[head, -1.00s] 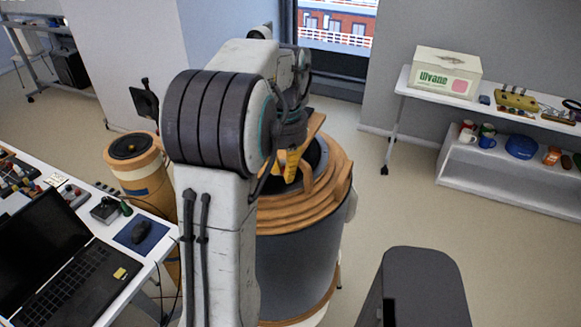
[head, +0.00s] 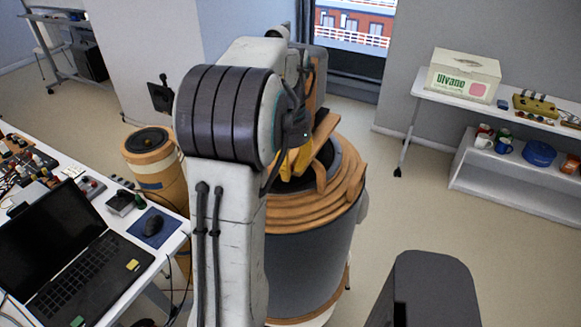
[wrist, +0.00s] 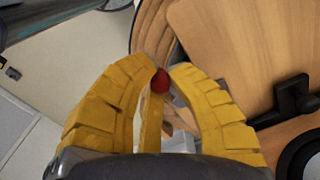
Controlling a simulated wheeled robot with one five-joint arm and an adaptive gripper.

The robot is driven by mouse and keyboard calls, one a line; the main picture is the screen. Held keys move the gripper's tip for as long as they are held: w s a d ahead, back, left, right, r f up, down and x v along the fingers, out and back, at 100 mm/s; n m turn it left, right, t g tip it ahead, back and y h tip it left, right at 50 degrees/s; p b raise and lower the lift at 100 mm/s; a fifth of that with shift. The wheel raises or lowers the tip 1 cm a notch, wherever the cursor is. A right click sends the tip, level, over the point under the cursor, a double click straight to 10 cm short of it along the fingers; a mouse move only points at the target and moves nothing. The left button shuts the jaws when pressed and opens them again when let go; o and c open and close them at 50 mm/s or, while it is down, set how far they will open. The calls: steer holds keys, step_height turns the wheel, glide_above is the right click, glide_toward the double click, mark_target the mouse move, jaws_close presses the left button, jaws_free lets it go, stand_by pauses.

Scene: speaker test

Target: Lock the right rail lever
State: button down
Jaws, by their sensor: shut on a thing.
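In the wrist view, my gripper (wrist: 161,75) has its yellow fingers closed on a small red knob (wrist: 160,84), taken to be the end of the rail lever. The lever's body is mostly hidden behind the fingers. A wooden panel (wrist: 240,40) with a black fitting (wrist: 295,97) lies to the right. In the head view, my gripper (head: 295,162) is over the top of a large grey drum (head: 308,270) with wooden rings (head: 340,200). The knob is hidden there, and I cannot tell the lever's angle.
A bench with a laptop (head: 75,265) and mouse (head: 152,226) is at the left. A smaller wooden drum (head: 150,160) stands behind it. A white shelf (head: 510,185) with a box (head: 464,75) and mugs is at the right. The floor between drum and shelf is clear.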

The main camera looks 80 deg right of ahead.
steer(key=shift+f, duration=0.1)
steer(key=c, duration=1.2)
jaws_free()
steer(key=shift+r, duration=0.2)
step_height(320, 180, up, 12)
steer(key=shift+f, duration=0.1)
stand_by(0.5)
